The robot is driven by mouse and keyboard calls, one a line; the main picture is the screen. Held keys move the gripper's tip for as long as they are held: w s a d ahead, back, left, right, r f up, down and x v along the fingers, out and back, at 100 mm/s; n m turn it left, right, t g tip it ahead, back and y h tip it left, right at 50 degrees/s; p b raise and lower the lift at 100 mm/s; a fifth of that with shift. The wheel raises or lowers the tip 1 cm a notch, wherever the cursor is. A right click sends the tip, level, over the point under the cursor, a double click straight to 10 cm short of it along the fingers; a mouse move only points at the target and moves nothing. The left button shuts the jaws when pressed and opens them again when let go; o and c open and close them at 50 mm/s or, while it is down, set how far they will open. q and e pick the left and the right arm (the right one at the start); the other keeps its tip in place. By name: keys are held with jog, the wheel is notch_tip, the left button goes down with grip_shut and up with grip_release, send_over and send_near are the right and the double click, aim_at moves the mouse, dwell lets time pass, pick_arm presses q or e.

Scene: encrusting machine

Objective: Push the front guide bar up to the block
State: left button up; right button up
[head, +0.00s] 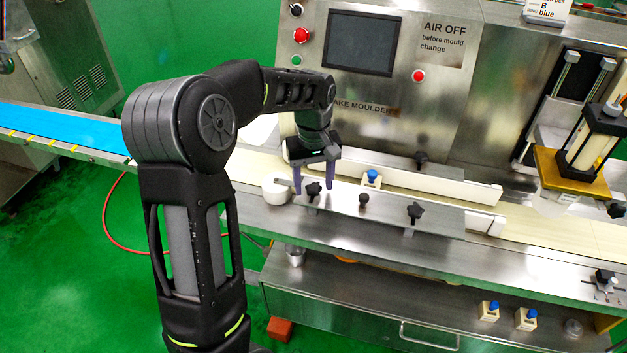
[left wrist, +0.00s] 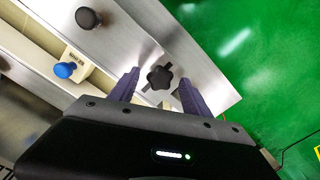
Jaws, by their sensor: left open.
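The front guide bar (head: 388,207) is a long steel bar with black knobs along the near side of the cream belt; it also shows in the left wrist view (left wrist: 133,40). The block (head: 370,185) is small and cream with a blue knob. It stands on the belt just behind the bar, and in the left wrist view (left wrist: 86,64) it is close to the bar; I cannot tell whether they touch. My left gripper (head: 313,184) is open, pointing down at the bar's left part. Its fingers stand either side of a black star knob (left wrist: 159,78). My right gripper is out of view.
A rear guide bar (head: 420,181) runs along the belt's far side. A white roller-like part (head: 275,191) is by the front bar's left end. Similar blue-knobbed blocks (head: 489,310) stand on the lower shelf. The control panel (head: 362,42) rises behind.

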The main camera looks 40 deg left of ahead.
pick_arm(q)
jog(key=shift+c, duration=0.5)
grip_shut()
dwell(0.9)
